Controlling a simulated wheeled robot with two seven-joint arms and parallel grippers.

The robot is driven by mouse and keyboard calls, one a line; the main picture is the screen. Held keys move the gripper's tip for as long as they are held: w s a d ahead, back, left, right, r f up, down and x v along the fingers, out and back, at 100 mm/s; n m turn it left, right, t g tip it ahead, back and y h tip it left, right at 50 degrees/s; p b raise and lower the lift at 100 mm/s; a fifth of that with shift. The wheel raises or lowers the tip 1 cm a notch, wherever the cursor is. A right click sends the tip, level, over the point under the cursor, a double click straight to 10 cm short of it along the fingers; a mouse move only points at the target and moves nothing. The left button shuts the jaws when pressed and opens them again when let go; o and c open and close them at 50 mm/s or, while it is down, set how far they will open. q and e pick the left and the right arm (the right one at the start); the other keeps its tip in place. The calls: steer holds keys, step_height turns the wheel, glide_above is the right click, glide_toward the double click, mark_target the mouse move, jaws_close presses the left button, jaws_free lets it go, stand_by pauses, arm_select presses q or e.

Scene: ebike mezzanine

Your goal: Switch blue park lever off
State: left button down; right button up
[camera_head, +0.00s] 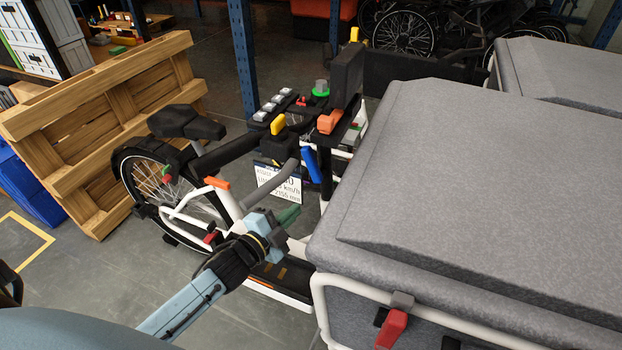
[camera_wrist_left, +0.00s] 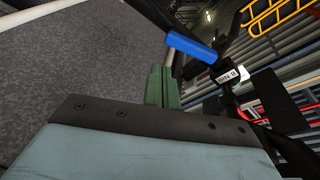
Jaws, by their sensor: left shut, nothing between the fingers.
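The blue park lever (camera_head: 312,165) hangs below the handlebar area of the cargo bike, left of the grey box. In the left wrist view the blue lever (camera_wrist_left: 191,47) lies just beyond my fingertips, apart from them. My left gripper (camera_head: 289,215) is below and left of the lever in the head view. Its green fingers are shut with nothing between them; they also show in the left wrist view (camera_wrist_left: 160,87). My right gripper is not in view.
The large grey cargo box (camera_head: 480,190) fills the right side. A yellow lever (camera_head: 277,125), an orange lever (camera_head: 217,183) and a red lever (camera_head: 391,328) are also on the bike. A wooden pallet (camera_head: 60,130) leans at the left. Open floor lies at lower left.

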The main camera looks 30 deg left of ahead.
mark_target(311, 167)
arm_select(q)
step_height(311, 167, up, 7)
steer(key=d+m+t+h, duration=0.1)
steer(key=m+t, duration=0.1)
steer(key=shift+w+d+m+h+b, duration=0.2)
steer(key=shift+w+m+h+b, duration=0.1)
steer(key=shift+w+h, duration=0.1)
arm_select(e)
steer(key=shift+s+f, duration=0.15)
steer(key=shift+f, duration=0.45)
arm_select(q)
steer(key=w, duration=0.9)
steer(key=shift+w+a+f+b, duration=0.1)
steer(key=shift+a+f+b, duration=0.05)
steer(key=shift+a+b, duration=0.25)
steer(key=shift+a+f, duration=0.1)
steer(key=shift+a, duration=0.15)
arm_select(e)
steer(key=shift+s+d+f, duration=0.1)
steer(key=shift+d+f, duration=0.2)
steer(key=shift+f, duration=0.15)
